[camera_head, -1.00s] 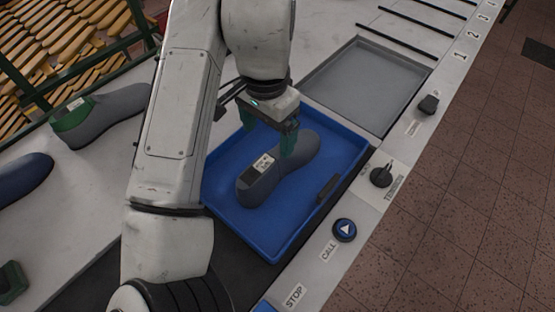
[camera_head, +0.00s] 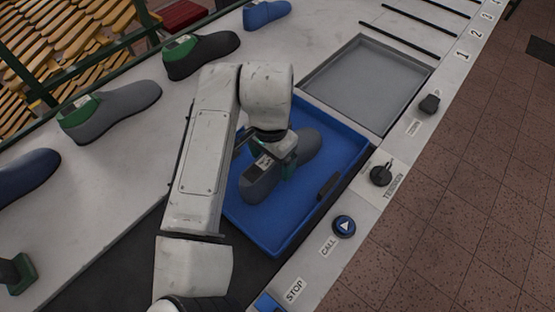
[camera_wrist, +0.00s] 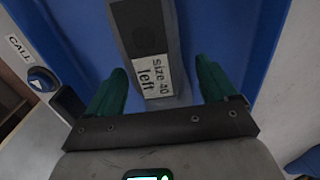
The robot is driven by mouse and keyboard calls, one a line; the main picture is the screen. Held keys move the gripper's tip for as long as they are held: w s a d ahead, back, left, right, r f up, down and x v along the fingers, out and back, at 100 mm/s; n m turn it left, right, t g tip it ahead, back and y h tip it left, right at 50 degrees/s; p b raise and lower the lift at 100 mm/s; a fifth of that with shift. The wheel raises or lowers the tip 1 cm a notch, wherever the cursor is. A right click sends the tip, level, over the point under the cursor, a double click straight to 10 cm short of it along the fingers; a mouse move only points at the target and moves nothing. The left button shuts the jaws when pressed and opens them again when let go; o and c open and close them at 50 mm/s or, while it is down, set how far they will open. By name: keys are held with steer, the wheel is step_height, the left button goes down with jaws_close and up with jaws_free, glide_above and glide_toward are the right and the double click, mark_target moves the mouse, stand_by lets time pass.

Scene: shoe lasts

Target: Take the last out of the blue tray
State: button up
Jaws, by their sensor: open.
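The grey last (camera_head: 258,187) lies in the blue tray (camera_head: 345,152), its toe towards the upper right. My gripper (camera_head: 279,163) is over the last's middle, its green fingers reaching down beside it. In the wrist view my open gripper (camera_wrist: 163,78) has one finger on each side of the last (camera_wrist: 148,28). A white label on the dark top of the last reads "size 40 left". I see gaps between the fingers and the last. My wrist hides part of the last in the head view.
An empty grey tray (camera_head: 365,80) lies beyond the blue tray. A black block (camera_head: 328,187) sits at the blue tray's right side. The CALL button (camera_head: 344,227) and a black knob (camera_head: 381,175) are on the panel at right. Several other lasts stand on the white surface at left.

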steer(key=shift+c, duration=0.2)
jaws_close()
stand_by(0.5)
steer(key=shift+r, duration=0.1)
